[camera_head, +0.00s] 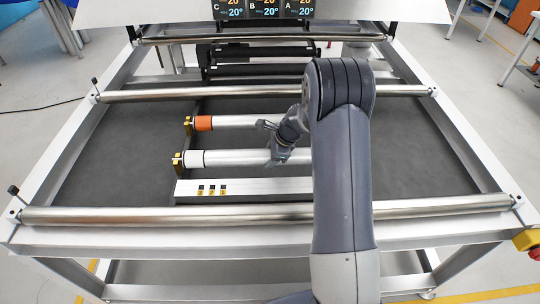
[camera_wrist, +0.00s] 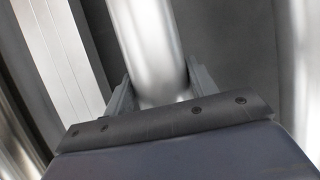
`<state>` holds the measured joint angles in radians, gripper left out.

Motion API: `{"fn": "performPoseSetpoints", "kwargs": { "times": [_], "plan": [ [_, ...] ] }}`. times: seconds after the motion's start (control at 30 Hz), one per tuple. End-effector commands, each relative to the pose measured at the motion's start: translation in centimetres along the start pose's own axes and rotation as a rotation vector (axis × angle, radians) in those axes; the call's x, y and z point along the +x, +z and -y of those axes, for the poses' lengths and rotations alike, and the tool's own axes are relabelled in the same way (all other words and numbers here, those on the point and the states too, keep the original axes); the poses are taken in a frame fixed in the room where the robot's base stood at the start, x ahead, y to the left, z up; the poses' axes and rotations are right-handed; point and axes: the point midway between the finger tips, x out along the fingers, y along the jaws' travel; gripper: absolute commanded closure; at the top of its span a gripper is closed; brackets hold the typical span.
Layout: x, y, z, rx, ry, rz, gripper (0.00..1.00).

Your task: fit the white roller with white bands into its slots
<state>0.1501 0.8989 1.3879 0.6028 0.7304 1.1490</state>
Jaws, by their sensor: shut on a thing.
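The white roller with white bands (camera_head: 235,158) lies crosswise over the dark bed in the head view. Its banded left end is at a yellow-and-black bracket (camera_head: 178,161); I cannot tell whether it is seated there. Its right end is hidden behind my arm. My gripper (camera_head: 269,145) is shut on this roller around its middle. In the wrist view, the roller's bright barrel (camera_wrist: 147,45) runs between the two grey fingers. Whether it is lifted is hard to tell.
A second roller with an orange band (camera_head: 238,122) lies just behind, at another bracket (camera_head: 189,125). A white bar (camera_head: 250,188) with yellow-and-black labels is just in front. Long steel rollers (camera_head: 150,216) cross the frame. The dark bed (camera_head: 120,150) at left is clear.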

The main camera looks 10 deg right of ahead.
Motion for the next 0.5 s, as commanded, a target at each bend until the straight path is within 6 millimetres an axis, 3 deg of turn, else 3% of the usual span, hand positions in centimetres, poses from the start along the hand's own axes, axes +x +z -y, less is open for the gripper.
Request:
{"fn": "performPoseSetpoints", "kwargs": {
  "times": [0.5],
  "plan": [
    [1.04,-0.42,-0.13,0.000,-0.003,0.001,0.95]
  ]
}}
